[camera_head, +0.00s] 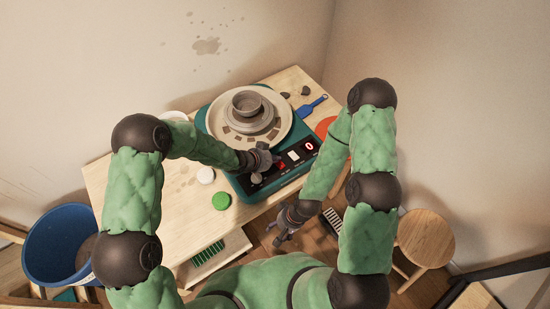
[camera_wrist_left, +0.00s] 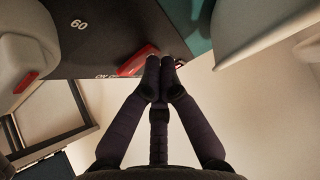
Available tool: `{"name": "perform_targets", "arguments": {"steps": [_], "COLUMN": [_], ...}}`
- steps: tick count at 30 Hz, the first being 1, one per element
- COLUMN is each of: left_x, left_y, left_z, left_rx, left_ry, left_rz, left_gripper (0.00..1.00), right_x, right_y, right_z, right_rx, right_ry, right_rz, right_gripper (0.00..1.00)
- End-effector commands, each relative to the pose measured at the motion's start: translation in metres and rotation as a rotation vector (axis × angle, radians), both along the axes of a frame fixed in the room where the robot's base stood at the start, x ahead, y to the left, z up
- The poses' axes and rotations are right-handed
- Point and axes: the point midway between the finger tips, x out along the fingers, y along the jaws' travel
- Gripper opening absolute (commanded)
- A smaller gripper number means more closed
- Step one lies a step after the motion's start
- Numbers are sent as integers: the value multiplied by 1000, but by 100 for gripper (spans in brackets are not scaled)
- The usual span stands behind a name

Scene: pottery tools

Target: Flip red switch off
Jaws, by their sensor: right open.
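The red switch (camera_head: 281,166) sits on the dark control panel of the teal pottery wheel (camera_head: 240,185). In the left wrist view the red switch (camera_wrist_left: 136,61) lies just left of my left fingertips, above partly covered lettering. My left gripper (camera_head: 268,158) is over the panel, its fingers together with nothing seen between them. In its wrist view the left fingertips (camera_wrist_left: 160,66) are at the switch's right end; I cannot tell whether they touch it. My right gripper (camera_head: 281,241) is open and low, in front of the table, away from the switch.
A grey clay pot (camera_head: 247,103) stands on the wheel head. A panel display (camera_head: 309,146) shows a red 0. A green lid (camera_head: 221,201) and a white one (camera_head: 205,175) lie on the table. A blue bucket (camera_head: 50,250) and wooden stool (camera_head: 426,238) stand on either side.

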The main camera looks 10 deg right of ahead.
Motion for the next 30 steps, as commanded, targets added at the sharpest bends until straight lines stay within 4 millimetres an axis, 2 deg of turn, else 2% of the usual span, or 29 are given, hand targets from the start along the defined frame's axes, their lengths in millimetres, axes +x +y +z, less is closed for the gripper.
{"name": "perform_targets", "arguments": {"steps": [16, 26, 30], "left_x": [-14, -14, -15], "left_y": [-5, -5, -7], "left_z": [4, 5, 12], "left_rx": [-1, 0, 0], "left_ry": [0, -1, -1], "left_rz": [0, -1, 0], "left_gripper": [0, 0, 0], "right_x": [0, 0, 0], "right_y": [0, 0, 0], "right_z": [-9, -8, -3], "right_rx": [0, 0, 0], "right_ry": [0, 0, 0], "right_rz": [0, 0, 0], "right_gripper": [64, 64, 64]}}
